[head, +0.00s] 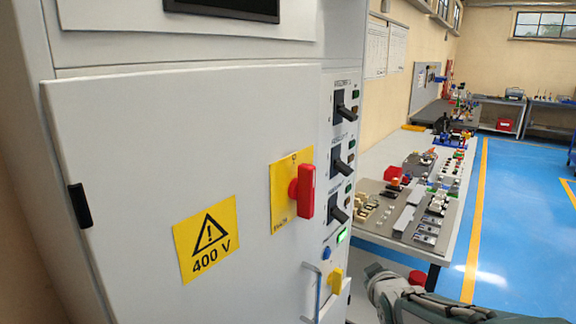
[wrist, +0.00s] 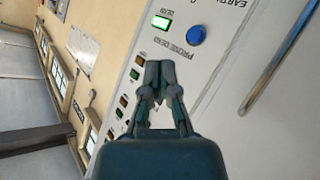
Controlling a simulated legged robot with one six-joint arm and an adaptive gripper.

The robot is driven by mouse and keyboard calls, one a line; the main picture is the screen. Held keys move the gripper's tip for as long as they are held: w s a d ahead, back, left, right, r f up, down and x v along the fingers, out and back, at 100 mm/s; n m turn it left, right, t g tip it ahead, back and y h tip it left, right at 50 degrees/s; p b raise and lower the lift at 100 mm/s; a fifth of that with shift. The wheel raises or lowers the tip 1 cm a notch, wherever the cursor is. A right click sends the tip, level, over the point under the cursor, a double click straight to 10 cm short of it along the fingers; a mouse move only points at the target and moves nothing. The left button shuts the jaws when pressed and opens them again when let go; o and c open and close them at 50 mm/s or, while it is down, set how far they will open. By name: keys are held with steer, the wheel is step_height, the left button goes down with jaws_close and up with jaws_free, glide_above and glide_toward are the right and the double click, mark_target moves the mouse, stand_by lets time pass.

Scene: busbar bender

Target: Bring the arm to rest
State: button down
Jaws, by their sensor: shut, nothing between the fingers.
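My gripper (wrist: 159,80) is shut with nothing between its fingers. In the wrist view it stands in front of the cabinet's control strip, near a lit green indicator (wrist: 161,22) and a blue button (wrist: 196,36). I cannot tell how far it is from the panel. In the head view part of my arm (head: 430,302) shows at the bottom right, beside the cabinet; the fingers are not visible there.
A workbench (head: 385,240) with parts stands behind at right. Blue floor (head: 515,220) is open further right.

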steer(key=s+a+m+g, duration=0.2)
steer(key=s+m+g, duration=0.3)
steer(key=s, duration=1.9)
steer(key=shift+s+a+r+m+g, duration=0.35)
steer(key=shift+r+m+g, duration=0.1)
steer(key=shift+g, duration=0.75)
